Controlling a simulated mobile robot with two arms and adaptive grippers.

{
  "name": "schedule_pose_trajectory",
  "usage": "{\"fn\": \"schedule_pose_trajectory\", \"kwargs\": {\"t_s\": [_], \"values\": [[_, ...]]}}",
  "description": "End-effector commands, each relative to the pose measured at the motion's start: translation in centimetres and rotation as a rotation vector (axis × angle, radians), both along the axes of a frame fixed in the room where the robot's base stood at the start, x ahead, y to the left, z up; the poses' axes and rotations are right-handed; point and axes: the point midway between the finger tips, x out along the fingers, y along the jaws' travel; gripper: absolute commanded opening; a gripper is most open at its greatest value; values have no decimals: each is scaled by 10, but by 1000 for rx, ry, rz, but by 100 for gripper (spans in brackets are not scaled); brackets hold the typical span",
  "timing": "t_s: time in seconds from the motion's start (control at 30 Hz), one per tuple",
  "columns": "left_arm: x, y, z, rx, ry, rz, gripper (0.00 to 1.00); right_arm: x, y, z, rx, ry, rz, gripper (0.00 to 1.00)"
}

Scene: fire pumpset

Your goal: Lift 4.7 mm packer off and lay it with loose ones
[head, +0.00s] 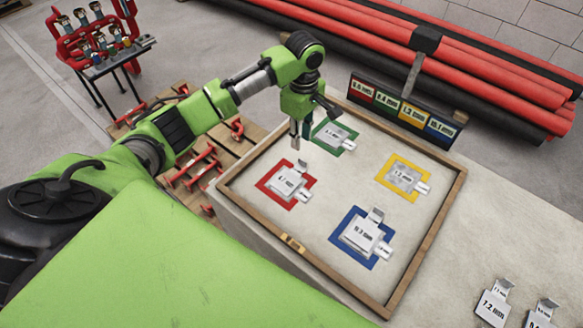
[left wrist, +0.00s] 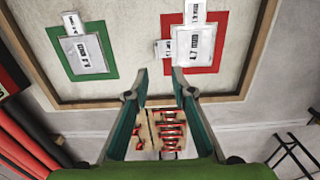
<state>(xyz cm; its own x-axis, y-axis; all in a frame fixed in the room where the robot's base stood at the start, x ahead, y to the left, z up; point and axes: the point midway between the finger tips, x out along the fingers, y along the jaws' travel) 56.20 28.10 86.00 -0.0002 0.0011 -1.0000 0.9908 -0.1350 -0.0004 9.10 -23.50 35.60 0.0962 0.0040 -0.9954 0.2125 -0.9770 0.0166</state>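The 4.7 mm packer (head: 288,179) is a pale metal plate on the red square (head: 264,184) in the wooden-framed tray (head: 448,212). A tab stands up at its upper end, and another small labelled tab sticks out at its lower right. It also shows in the left wrist view (left wrist: 193,46). My left gripper (head: 301,138) is above the tray between the red and green squares, apart from the packer. In the left wrist view its fingers (left wrist: 161,74) are spread and empty. Two loose packers, one marked 7.2 mm (head: 493,304) and one cut off by the frame (head: 543,314), lie outside the tray. My right gripper is not in view.
Green (head: 335,136), yellow (head: 404,178) and blue (head: 362,238) squares also bear packers. A coloured label board (head: 405,112) stands behind the tray. Red pipes (head: 450,55) lie beyond. The surface between the tray and loose packers is clear.

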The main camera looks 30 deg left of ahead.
Motion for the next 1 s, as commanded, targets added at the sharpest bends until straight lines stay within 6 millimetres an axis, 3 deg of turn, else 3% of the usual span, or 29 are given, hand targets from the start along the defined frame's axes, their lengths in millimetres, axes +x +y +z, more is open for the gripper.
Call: {"fn": "schedule_pose_trajectory", "kwargs": {"t_s": [0.03, 0.17, 0.27, 0.5, 0.7, 1.0], "values": [[-1, 0, -12, 1, 4, 0, 23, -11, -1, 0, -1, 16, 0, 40], [0, -1, -33, -1, 1, -2, 23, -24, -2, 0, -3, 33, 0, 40], [0, -1, -43, -1, 0, -2, 23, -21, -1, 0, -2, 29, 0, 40], [2, -3, -64, 0, 1, -3, 23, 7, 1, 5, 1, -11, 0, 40], [4, -5, -92, 0, 0, -4, 23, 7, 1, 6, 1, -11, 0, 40], [5, -5, -99, 0, -2, -5, 23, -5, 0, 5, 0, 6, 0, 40]]}}
